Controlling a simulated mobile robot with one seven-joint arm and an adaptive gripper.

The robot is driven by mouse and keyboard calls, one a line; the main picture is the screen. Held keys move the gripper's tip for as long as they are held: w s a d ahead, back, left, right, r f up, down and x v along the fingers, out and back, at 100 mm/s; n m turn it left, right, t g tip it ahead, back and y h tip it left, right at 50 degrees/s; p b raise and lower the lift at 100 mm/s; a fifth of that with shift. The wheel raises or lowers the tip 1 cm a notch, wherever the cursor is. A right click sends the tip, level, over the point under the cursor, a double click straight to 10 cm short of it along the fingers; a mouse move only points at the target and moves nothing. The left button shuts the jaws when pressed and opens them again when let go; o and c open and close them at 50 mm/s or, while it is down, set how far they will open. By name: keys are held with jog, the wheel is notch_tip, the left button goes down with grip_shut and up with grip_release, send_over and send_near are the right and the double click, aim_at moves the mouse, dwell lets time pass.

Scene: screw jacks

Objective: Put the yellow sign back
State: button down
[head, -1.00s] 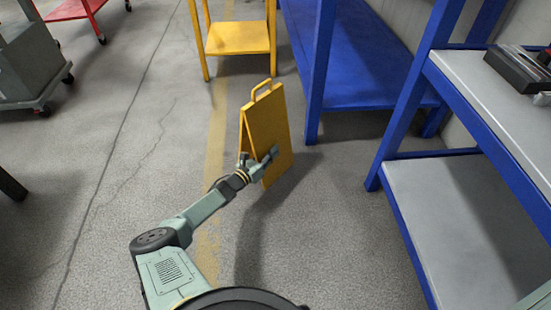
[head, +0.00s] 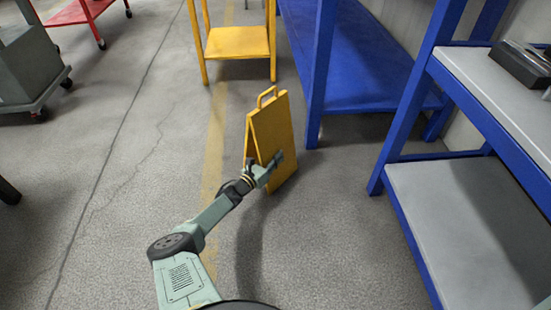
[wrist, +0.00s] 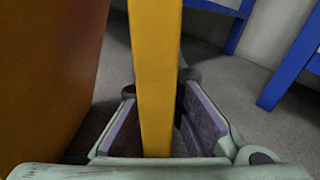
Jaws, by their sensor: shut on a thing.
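The yellow sign (head: 272,130) is a folding A-frame board with a handle on top. It stands upright on the grey floor near the middle of the head view, beside the faded yellow floor line. My gripper (head: 272,167) reaches the sign's lower half from the near left. In the wrist view the sign's yellow panel edge (wrist: 155,70) runs between the two finger pads of my gripper (wrist: 155,125), and the jaws are shut on it. The sign's other panel (wrist: 45,70) fills the left of the wrist view. The sign's foot is partly hidden by my arm.
A blue shelf (head: 365,80) stands close behind the sign to the right. A blue-framed workbench (head: 450,190) is at the right. A yellow stand (head: 238,42) is behind. A grey cart (head: 30,75) and a red cart (head: 75,14) are at the left.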

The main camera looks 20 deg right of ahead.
jog(key=c, duration=1.7)
grip_release()
jog(key=shift+r, duration=0.15)
jog(key=p+v, duration=0.4)
jog(key=v, duration=0.8)
jog(key=shift+p, duration=0.3)
jog(key=shift+a, duration=0.1)
